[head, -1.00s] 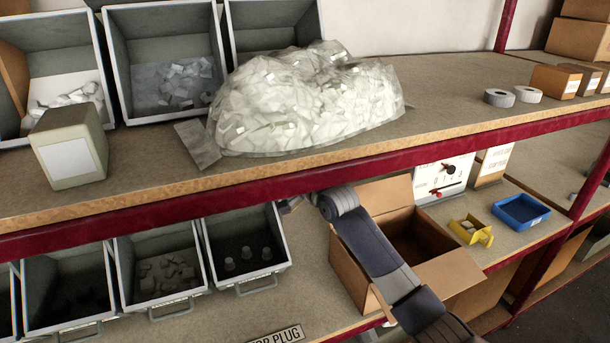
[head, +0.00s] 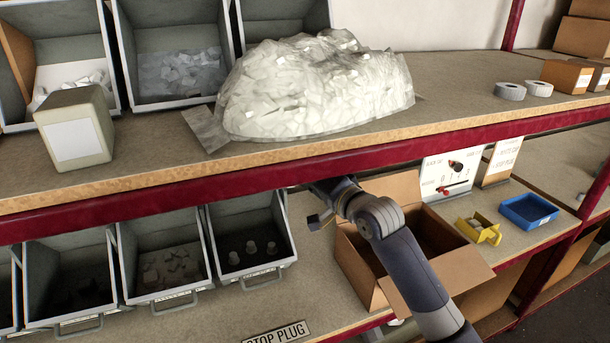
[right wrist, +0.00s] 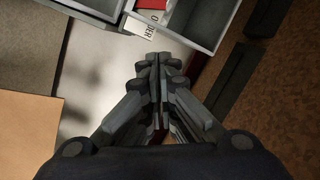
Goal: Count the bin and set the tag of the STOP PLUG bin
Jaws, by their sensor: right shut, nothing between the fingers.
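The bin with several upright grey plugs (head: 250,252) stands on the lower shelf at the right end of a bin row. My right gripper (head: 319,220) is just right of the plug bin, under the upper shelf and apart from the plugs. In the right wrist view its fingers (right wrist: 158,62) are shut and empty, near a grey bin (right wrist: 200,22) with a partly hidden label. My left gripper is out of view.
An open cardboard box (head: 452,262) stands close beside my right arm. A yellow tray (head: 478,232) and a blue tray (head: 528,211) lie farther right. The upper shelf's red beam (head: 250,184) runs above the gripper; a clear bag of white pieces (head: 315,88) lies on top.

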